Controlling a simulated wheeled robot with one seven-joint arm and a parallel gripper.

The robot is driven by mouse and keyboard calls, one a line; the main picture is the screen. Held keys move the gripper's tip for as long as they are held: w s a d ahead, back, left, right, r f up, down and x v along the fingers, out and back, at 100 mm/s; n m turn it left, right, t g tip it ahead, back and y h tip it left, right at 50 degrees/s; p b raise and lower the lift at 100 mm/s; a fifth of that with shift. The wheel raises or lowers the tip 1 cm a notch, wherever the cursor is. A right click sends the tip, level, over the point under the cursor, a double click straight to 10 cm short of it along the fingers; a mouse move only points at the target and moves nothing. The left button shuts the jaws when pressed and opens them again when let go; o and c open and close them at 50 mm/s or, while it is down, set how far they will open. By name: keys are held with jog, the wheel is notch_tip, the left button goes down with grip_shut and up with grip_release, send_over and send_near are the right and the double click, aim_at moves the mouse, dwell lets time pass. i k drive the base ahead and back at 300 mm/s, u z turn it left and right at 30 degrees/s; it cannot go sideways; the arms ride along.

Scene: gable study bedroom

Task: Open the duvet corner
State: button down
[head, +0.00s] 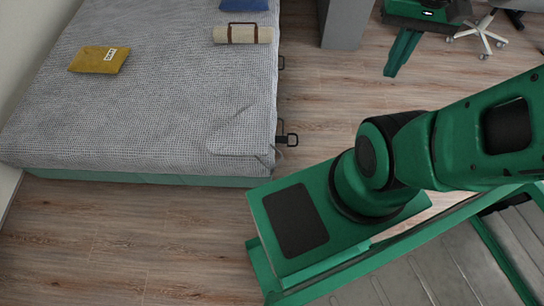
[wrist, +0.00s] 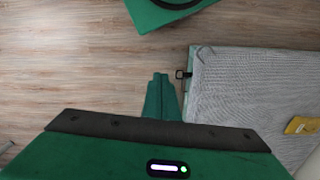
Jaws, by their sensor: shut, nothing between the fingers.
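The grey woven duvet (head: 150,95) covers the bed. Its near right corner (head: 240,135) in the head view shows a crease and a slightly raised flap at the mattress edge. In the wrist view the duvet (wrist: 250,90) lies to the right, with a creased corner (wrist: 203,56) at its upper left. My gripper (head: 391,72) hangs at the top right of the head view, over the floor to the right of the bed and apart from the duvet. In the wrist view my gripper (wrist: 160,76) has its fingers together, with nothing between them.
A yellow cushion (head: 99,59) lies on the duvet, with a cream roll (head: 243,34) and a blue item (head: 244,4) farther up. A black bracket (head: 290,139) sticks out from the bed's side. A grey cabinet (head: 346,22) and chair (head: 485,37) stand behind. Wooden floor lies clear beside the bed.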

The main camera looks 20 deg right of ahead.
aim_at(248, 134)
jog(key=z, duration=0.5)
jog(key=k, duration=1.7)
jog(key=u, duration=0.35)
jog(key=i, duration=1)
jog(key=z, duration=0.05)
